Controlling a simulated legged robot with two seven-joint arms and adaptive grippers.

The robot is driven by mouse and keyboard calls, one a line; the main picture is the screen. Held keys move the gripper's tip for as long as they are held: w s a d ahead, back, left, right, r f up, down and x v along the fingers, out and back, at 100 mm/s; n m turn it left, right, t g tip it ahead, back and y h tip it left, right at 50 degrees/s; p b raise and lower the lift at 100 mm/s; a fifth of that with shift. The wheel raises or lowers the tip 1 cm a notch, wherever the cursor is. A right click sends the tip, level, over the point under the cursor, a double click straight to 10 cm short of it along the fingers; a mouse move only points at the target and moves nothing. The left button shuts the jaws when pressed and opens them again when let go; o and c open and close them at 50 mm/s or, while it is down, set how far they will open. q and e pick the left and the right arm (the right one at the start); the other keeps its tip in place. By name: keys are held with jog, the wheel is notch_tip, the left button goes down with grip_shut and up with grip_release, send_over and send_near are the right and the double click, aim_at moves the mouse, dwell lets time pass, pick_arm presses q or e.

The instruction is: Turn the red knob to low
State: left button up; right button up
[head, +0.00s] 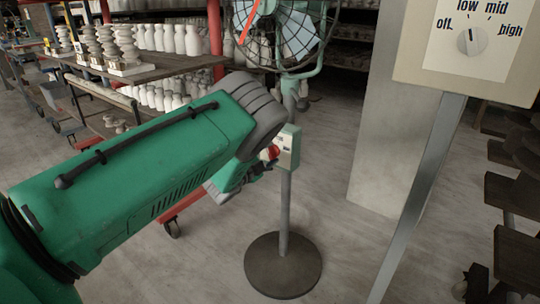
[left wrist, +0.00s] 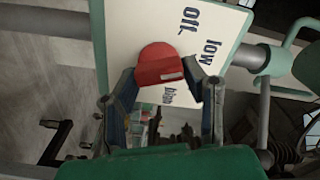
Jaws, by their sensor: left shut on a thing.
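The red knob (left wrist: 158,62) sits on a cream panel (left wrist: 225,20) with a green edge. The words off, low and high show around it. A pale mark on the knob lies on the side toward high; I cannot tell the exact setting. My left gripper (left wrist: 161,72) is shut on the knob, one finger on each side. In the head view the knob (head: 270,153) shows small at the control box (head: 291,146) on the fan's stand, and my left gripper (head: 262,168) is partly hidden by my wrist. My right gripper is not in view.
The fan (head: 288,28) stands on a pole with a round dark base (head: 283,265). A larger panel (head: 426,52) with a grey dial stands at right on a metal post (head: 425,190). Shelves of pale pots (head: 165,40) are at back left. Open floor surrounds the base.

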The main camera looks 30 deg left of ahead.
pick_arm(q)
jog(key=shift+s+d+f, duration=0.1)
jog(key=shift+d+f, duration=0.05)
jog(key=shift+f, duration=0.1)
jog(key=o, duration=1.2)
jog(key=shift+c, duration=0.2)
jog(key=shift+r, duration=0.1)
jog(key=shift+s, duration=0.4)
jog(key=s+a, duration=0.1)
jog(key=s, duration=1)
